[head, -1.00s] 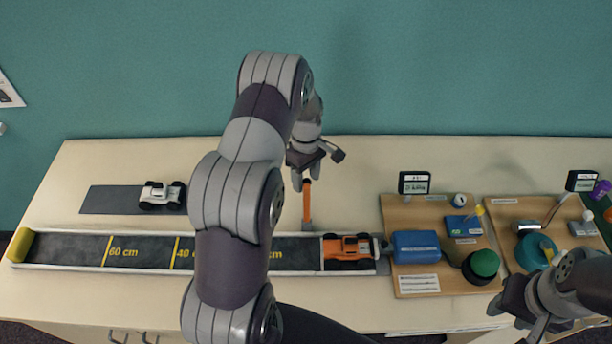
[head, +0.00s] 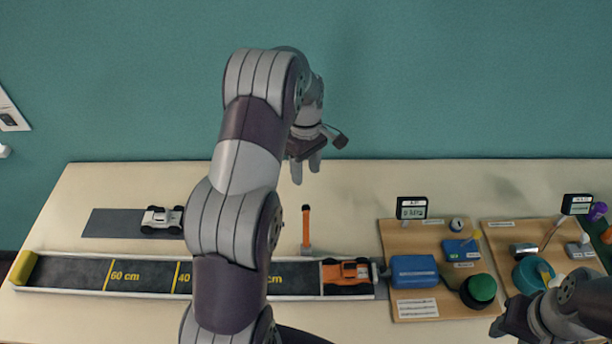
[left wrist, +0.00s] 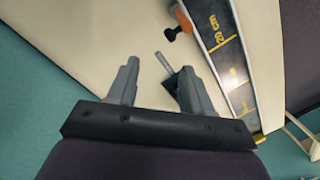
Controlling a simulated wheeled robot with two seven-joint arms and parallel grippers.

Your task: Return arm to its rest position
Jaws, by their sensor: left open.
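My left arm comes in from the bottom and bends over the table. Its gripper (head: 306,170) is open and empty, pointing down above the back part of the table, apart from the upright orange post (head: 306,225) below it. In the left wrist view the two grey fingers (left wrist: 160,80) are spread with nothing clamped between them. My right gripper (head: 512,320) is low at the right, partly cut off by the picture edge, and its jaws cannot be made out.
An orange truck (head: 346,276) stands at the right end of the marked track (head: 85,274). A white car (head: 161,218) is on a dark mat (head: 102,223). A wooden board (head: 440,308) with a blue box (head: 414,271) and green button (head: 480,289) is at right. The table behind the track is mostly clear.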

